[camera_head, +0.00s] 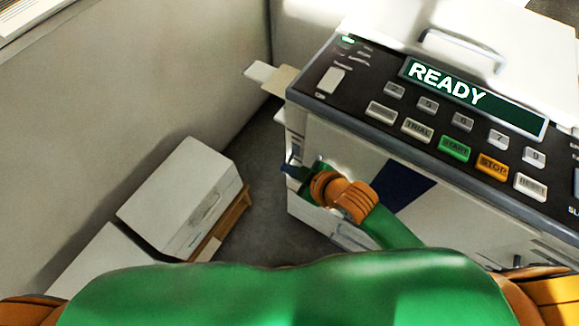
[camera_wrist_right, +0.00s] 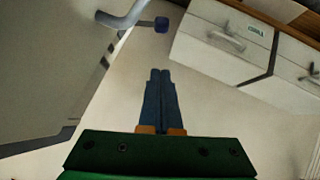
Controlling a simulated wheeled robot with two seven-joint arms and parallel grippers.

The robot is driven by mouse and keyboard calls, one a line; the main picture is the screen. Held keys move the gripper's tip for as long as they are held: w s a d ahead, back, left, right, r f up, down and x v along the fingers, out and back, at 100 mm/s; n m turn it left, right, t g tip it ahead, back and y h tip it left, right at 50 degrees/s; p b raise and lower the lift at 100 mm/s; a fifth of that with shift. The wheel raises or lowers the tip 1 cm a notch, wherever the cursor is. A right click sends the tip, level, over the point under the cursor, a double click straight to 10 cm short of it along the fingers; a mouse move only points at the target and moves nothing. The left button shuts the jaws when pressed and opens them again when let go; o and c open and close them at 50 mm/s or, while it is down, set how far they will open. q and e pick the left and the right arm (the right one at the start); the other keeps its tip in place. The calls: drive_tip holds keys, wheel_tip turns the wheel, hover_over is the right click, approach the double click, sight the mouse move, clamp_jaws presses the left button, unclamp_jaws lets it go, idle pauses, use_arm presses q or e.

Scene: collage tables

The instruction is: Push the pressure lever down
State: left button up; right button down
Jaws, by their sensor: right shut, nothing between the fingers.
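The machine (camera_head: 340,140) with the READY display stands on the right in the head view. I cannot make out the lever apart from the gripper in the head view. My left gripper does not show.
The control panel (camera_head: 420,110) has several buttons, including green START and orange STOP. A small tray (camera_head: 262,73) juts from the machine's left side. White boxes or drawer units (camera_head: 180,200) stand on the left by the wall. Dark floor (camera_head: 258,185) lies free between.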

sight(283, 166)
drive_tip(key=w+a+f+b, duration=0.1)
drive_tip(key=w+f+b, duration=0.1)
drive_tip(key=w+f, duration=0.2)
drive_tip(key=shift+w+f, duration=0.25)
drive_tip(key=shift+f, duration=1.5)
drive_tip(key=shift+a, duration=0.1)
drive_tip(key=shift+s+f+b, duration=0.2)
drive_tip(key=shift+f+b, duration=0.1)
drive_tip(key=shift+f, duration=0.5)
